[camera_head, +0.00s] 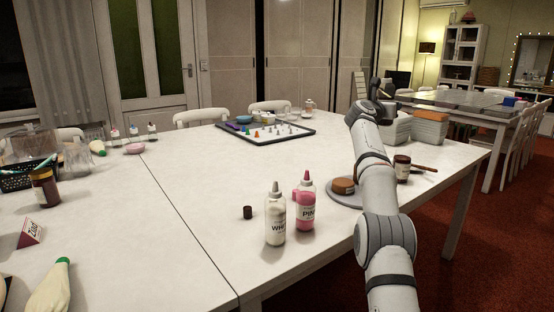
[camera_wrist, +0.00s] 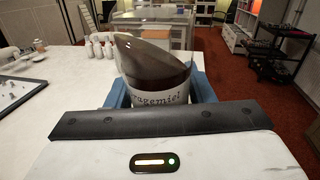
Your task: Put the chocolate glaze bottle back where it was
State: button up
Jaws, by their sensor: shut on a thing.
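My gripper (camera_wrist: 160,98) is shut on a clear container (camera_wrist: 155,72) with dark brown contents and a slanted top edge. Its white label is partly cut off and reads "ragemiel"; I cannot tell whether this is the chocolate glaze bottle. The blue fingers sit on both sides of it. In the head view my arm reaches out over the table's right side, and the held container does not show clearly. A dark brown bottle (camera_head: 402,169) with a pale label stands right of my arm. Another brown jar (camera_head: 45,188) stands at the far left.
A pink bottle (camera_head: 306,207), a white bottle (camera_head: 275,222) and a dark cap (camera_head: 247,212) stand near the front edge. A grey turntable (camera_head: 341,199) lies partly behind my arm. Grey boxes (camera_head: 430,130) and a black-rimmed tray (camera_head: 303,130) are farther back. The table middle is clear.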

jog(key=shift+s+r+m, duration=0.1)
jog(key=shift+m, duration=0.3)
jog(key=shift+w+f+n+b, duration=0.15)
jog(key=shift+n+b, duration=0.1)
jog(key=shift+n, duration=0.25)
jog(key=shift+w+f+n+b, duration=0.15)
jog(key=shift+n+b, duration=0.1)
jog(key=shift+n, duration=0.25)
jog(key=n+t, duration=0.1)
jog(key=n, duration=0.1)
jog(key=n+t+b, duration=0.1)
jog(key=n, duration=0.1)
jog(key=shift+w+d+f+n, duration=0.1)
jog(key=shift+w+n, duration=0.2)
jog(key=shift+w, duration=0.05)
jog(key=shift+w+f+n+t+y+b, duration=0.2)
jog(key=shift+w+n+t+y, duration=0.5)
jog(key=shift+n, duration=2.5)
jog(key=shift+w+f+n+t+y+b, duration=0.2)
jog(key=shift+n+t+y, duration=0.8)
jog(key=shift+n, duration=2.2)
jog(key=shift+w+f+n+t+y+b, duration=0.2)
jog(key=shift+w+n+t+y, duration=0.6)
jog(key=shift+n, duration=2.4)
jog(key=shift+n+y, duration=0.9)
jog(key=shift+n, duration=0.9)
jog(key=shift+w+r+n+y+p, duration=0.1)
jog(key=shift+n+y+p, duration=0.2)
jog(key=shift+n+p, duration=0.55)
